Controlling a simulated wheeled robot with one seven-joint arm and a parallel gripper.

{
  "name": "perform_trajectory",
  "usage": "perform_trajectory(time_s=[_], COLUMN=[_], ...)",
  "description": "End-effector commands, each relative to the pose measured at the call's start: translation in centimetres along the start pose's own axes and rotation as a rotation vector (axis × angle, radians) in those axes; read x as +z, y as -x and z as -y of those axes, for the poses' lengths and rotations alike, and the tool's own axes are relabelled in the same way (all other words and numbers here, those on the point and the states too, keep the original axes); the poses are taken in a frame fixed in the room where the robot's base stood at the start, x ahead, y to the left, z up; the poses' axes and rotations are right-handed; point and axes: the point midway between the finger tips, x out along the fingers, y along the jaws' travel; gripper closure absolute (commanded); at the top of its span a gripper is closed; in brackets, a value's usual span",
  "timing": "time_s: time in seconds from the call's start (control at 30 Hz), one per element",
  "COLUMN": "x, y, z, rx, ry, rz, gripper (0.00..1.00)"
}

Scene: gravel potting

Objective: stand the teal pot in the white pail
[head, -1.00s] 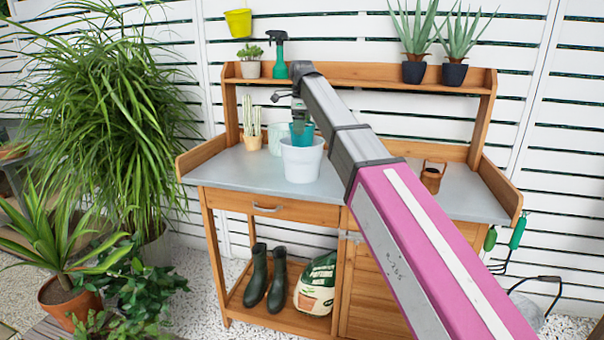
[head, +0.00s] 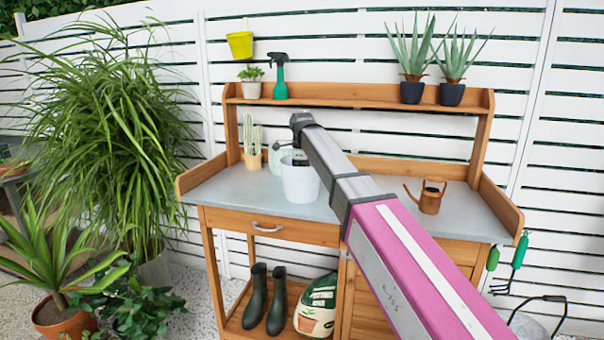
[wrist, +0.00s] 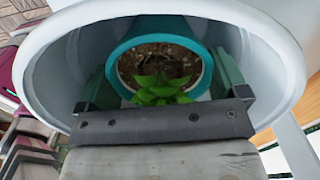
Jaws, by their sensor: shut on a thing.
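The white pail (head: 300,184) stands upright on the grey bench top, left of centre. In the wrist view the pail (wrist: 55,72) surrounds the teal pot (wrist: 160,38), which holds dark soil and a small green plant (wrist: 160,90). My gripper (wrist: 165,78) is shut on the teal pot, with a finger at each side of it inside the pail's mouth. In the head view the pot is hidden by the pail's wall. I cannot tell whether the pot's base touches the pail's floor.
A pale green watering can (head: 276,158) and a potted cactus (head: 252,160) stand close behind and left of the pail. A copper watering can (head: 430,198) stands at the right. The bench top (head: 235,190) is clear at the left front.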

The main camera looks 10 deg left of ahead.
Motion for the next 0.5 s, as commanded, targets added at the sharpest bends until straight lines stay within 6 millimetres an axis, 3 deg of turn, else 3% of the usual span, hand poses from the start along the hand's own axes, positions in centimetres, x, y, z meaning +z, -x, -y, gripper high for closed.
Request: perform_trajectory(time_s=[0.3, 0.33, 0.37, 0.5], x=[-0.01, -0.01, 0.0, 0.0], y=[-0.61, -0.65, -0.62, -0.59], z=[-0.02, -0.01, -0.01, -0.01], rx=[0.001, 0.001, 0.001, 0.001], ry=[0.0, 0.0, 0.0, 0.0], rz=[0.0, 0.0, 0.0, 0.0], gripper=[0.39, 0.05, 0.0, 0.0])
